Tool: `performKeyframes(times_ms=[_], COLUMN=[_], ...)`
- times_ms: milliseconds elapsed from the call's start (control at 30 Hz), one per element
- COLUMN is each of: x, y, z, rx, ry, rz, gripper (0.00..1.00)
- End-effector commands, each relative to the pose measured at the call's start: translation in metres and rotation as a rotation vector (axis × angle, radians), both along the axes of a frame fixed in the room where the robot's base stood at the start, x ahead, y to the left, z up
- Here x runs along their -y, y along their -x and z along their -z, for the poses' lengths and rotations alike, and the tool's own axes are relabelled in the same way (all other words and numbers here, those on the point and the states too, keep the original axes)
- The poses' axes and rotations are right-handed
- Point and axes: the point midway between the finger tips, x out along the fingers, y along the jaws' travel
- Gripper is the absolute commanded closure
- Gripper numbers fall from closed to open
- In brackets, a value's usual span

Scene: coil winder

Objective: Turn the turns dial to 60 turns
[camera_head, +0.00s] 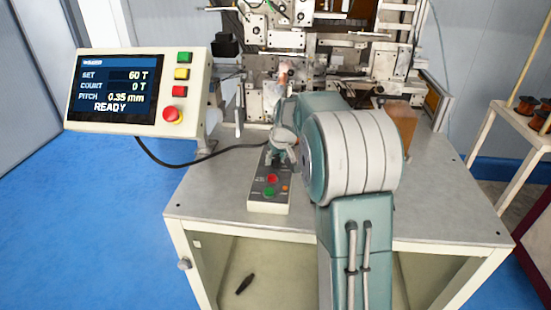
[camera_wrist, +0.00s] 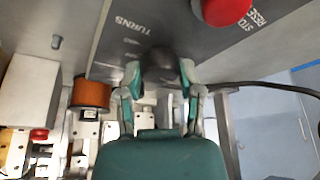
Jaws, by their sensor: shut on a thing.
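The turns dial (camera_wrist: 160,66) is a dark round knob beside the printed word TURNS in the wrist view. My gripper (camera_wrist: 160,78) is shut on it, with one finger on each side. The dial's pointer and much of its scale are hidden or too small to read. In the head view the dial is hidden by my arm at the far end of the control box (camera_head: 268,206). The screen (camera_head: 117,89) reads SET 60 T, COUNT 0 T, PITCH 0.35 mm and READY.
A red stop/reset button (camera_wrist: 222,8) sits on the same panel near the dial. A green button (camera_head: 269,192) is on the box's near end. The winder machine (camera_head: 290,40) stands behind. A black cable (camera_head: 190,163) crosses the table. The table's right front is clear.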

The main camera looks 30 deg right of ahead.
Motion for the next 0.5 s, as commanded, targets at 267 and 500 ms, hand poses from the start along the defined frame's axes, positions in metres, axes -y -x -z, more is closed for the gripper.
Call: performKeyframes(times_ms=[267,500], x=[0.0002,0.0], y=[0.0008,0.001], z=[0.0039,0.0041], rx=[-0.008,-0.009], ry=[-0.003,-0.002], rz=[-0.127,-0.169], gripper=[1.0,1.0])
